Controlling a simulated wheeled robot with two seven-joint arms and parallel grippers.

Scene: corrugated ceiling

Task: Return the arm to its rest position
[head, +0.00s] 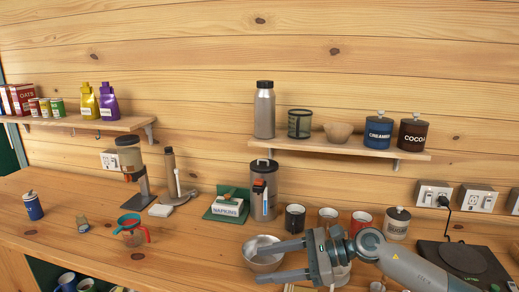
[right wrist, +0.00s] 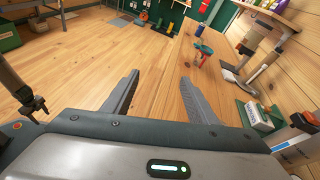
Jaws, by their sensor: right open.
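My right arm (head: 415,268) comes in from the lower right in the head view. Its gripper (head: 252,262) is open, with its two fingers apart and pointing left over the counter. The upper finger lies in front of a metal bowl (head: 266,262) in this view; I cannot tell whether they touch. In the right wrist view the two fingers (right wrist: 160,100) are spread with nothing between them but floor and counter edge behind. My left gripper is not in view.
Mugs (head: 295,217), a sugar jar (head: 397,222) and a tall canister (head: 264,190) stand behind the gripper. A dark scale (head: 463,262) lies right. The shelf (head: 350,148) hangs above.

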